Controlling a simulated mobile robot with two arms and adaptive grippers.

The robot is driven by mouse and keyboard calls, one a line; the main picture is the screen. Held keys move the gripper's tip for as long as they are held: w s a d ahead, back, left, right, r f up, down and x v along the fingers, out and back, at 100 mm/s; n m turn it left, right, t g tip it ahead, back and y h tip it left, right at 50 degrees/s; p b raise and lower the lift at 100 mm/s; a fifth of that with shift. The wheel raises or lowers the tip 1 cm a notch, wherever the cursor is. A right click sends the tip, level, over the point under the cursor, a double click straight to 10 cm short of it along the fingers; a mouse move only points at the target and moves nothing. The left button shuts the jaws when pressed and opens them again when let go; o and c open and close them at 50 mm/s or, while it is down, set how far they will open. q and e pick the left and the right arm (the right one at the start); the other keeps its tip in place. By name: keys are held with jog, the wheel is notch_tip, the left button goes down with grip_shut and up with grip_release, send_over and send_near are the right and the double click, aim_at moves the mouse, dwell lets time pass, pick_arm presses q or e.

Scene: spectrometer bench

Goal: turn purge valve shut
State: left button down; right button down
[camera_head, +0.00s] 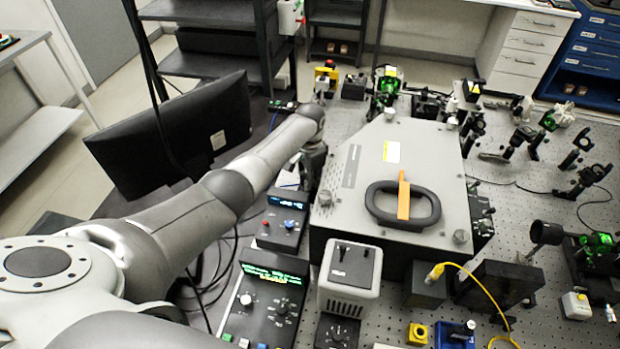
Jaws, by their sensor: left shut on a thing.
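A large grey instrument box (352,210) stands on the perforated bench, with a black oval handle (428,222) and an orange bar (403,200) on its lid. My left arm reaches in from the left. Its wrist bends down by the box's far left corner, where my left gripper (312,172) sits low and close to the box's left side. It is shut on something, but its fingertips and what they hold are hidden. I cannot make out a purge valve for certain. My right gripper is not in view.
A black monitor (180,130) stands left behind my arm. Control boxes (284,220) and a lit console (262,300) stand left of the grey box, near a white-grey unit (348,290). Optics mounts (520,138) and a yellow cable (482,285) occupy the right.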

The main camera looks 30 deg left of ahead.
pick_arm(q)
jog(key=shift+w+r, duration=0.1)
jog(key=c, duration=1.4)
grip_release()
jog(key=shift+o, duration=0.2)
notch_tip(320, 180, up, 12)
